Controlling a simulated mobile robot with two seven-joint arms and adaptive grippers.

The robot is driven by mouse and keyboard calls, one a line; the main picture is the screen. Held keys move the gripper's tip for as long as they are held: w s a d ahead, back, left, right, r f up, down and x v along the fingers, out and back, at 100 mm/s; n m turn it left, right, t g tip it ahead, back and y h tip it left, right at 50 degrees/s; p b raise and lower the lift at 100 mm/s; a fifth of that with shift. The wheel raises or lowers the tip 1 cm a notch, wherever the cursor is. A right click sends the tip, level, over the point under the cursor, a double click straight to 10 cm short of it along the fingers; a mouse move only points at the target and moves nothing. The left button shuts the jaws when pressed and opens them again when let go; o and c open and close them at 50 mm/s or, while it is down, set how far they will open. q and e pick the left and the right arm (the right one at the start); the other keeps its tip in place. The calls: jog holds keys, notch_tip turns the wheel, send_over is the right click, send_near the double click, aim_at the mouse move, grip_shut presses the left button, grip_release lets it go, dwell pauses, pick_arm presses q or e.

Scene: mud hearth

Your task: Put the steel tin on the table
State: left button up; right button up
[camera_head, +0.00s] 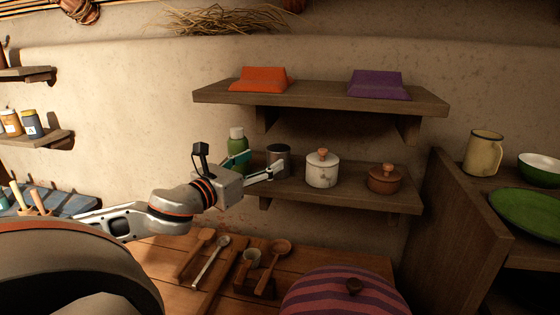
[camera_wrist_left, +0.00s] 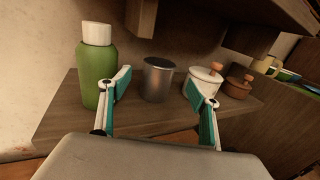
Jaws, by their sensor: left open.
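The steel tin (camera_head: 278,160) is a grey metal cylinder standing upright on the lower wall shelf (camera_head: 350,194). In the left wrist view the tin (camera_wrist_left: 157,82) stands ahead, between the lines of the two fingers. My left gripper (camera_head: 262,168) is open and empty at the shelf's left front, close to the tin. Whether a finger touches the tin I cannot tell. The wooden table (camera_head: 160,262) is below the shelf. My right gripper is not in view.
A green bottle (camera_wrist_left: 95,70) stands left of the tin. A white lidded pot (camera_head: 322,172) and a brown pot (camera_head: 386,179) stand to its right. Wooden spoons (camera_head: 275,262) and a striped lidded basket (camera_head: 320,290) are on the table. The upper shelf (camera_head: 320,97) overhangs.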

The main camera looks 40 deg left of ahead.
aim_at(272, 154)
pick_arm(q)
jog(key=shift+w, duration=0.7)
jog(key=shift+w+a+r, duration=0.1)
jog(key=shift+w, duration=0.5)
jog(key=w, duration=0.2)
jog(key=w+b, duration=0.1)
jog(key=shift+a, duration=0.25)
jog(key=shift+w, duration=0.5)
jog(key=shift+w+a+r, duration=0.1)
jog(key=c, duration=1.2)
jog(key=shift+c, duration=0.5)
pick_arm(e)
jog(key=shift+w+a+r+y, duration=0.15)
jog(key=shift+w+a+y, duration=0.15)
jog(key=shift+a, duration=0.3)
